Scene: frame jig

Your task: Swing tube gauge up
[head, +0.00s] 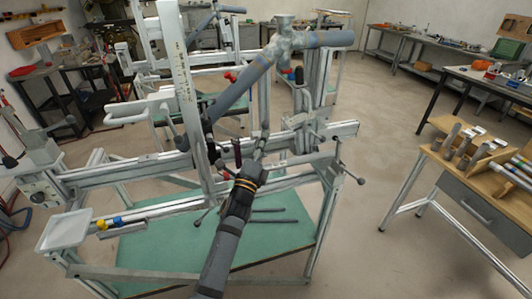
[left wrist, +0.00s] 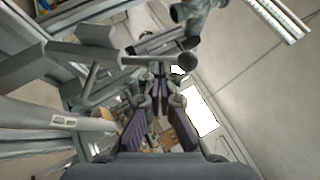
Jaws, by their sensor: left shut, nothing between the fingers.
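The frame jig (head: 130,172) stands over a green-topped base, with grey-blue tubes (head: 240,88) joined at a lug above it. An upright flat bar with scale-like marks (head: 181,85) stands on its left side. I cannot tell for certain which part is the tube gauge. My left gripper (head: 259,155) reaches up from below to the middle of the jig, just under a thin grey rod (head: 264,128). In the left wrist view its fingers (left wrist: 160,78) are together and empty, close to a rod with a dark ball knob (left wrist: 187,62). Contact cannot be told. My right gripper is not seen.
Jig rails and a clamp handle with a ball end (head: 359,180) surround my left gripper. A pale tray (head: 66,232) is at the left. A wooden workbench with tools (head: 470,180) stands at the right. Open floor (head: 385,130) lies between.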

